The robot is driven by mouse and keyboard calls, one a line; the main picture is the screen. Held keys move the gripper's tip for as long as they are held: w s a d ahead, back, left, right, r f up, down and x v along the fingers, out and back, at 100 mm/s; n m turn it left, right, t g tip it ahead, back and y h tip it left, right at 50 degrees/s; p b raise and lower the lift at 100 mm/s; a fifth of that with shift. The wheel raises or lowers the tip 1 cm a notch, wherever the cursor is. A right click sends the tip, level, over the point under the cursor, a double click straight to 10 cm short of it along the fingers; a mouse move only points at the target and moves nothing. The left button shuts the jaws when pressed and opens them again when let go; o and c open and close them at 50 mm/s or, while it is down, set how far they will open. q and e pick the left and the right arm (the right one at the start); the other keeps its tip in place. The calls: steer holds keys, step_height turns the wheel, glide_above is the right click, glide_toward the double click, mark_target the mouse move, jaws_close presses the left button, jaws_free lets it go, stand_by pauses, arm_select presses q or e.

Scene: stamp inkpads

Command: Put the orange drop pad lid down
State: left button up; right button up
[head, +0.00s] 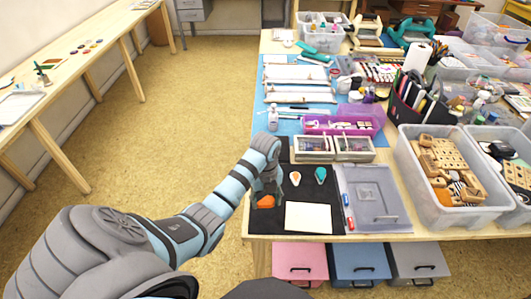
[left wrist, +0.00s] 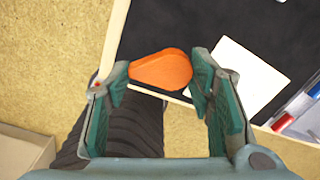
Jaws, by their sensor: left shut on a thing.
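My left gripper (head: 265,192) is shut on the orange drop pad lid (head: 266,202), at the front left corner of the black mat (head: 328,218). In the left wrist view the orange lid (left wrist: 160,69) lies between the two fingertips of the gripper (left wrist: 160,73), rounded end toward the right finger. Part of it overlaps the mat's edge in that view; its height above the table cannot be told. A small orange and white drop-shaped pad (head: 295,178) and a teal and white one (head: 320,174) lie on the mat behind it. My right gripper is not in view.
A white paper (head: 309,217) lies on the mat right of the lid. A grey plastic case (head: 369,190) with markers is to the right, and a box with clear windows (head: 333,149) is behind. A bin of wooden stamps (head: 408,158) stands further right. The table's left edge is close to the gripper.

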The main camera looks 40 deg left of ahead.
mark_target(265, 214)
arm_select(q)
step_height(265, 214, down, 6)
steer(key=shift+s+r+b, duration=0.15)
steer(key=shift+b, duration=0.55)
steer(key=o, duration=0.7)
step_height(265, 214, up, 12)
steer(key=p, duration=0.3)
steer(key=shift+r, duration=0.1)
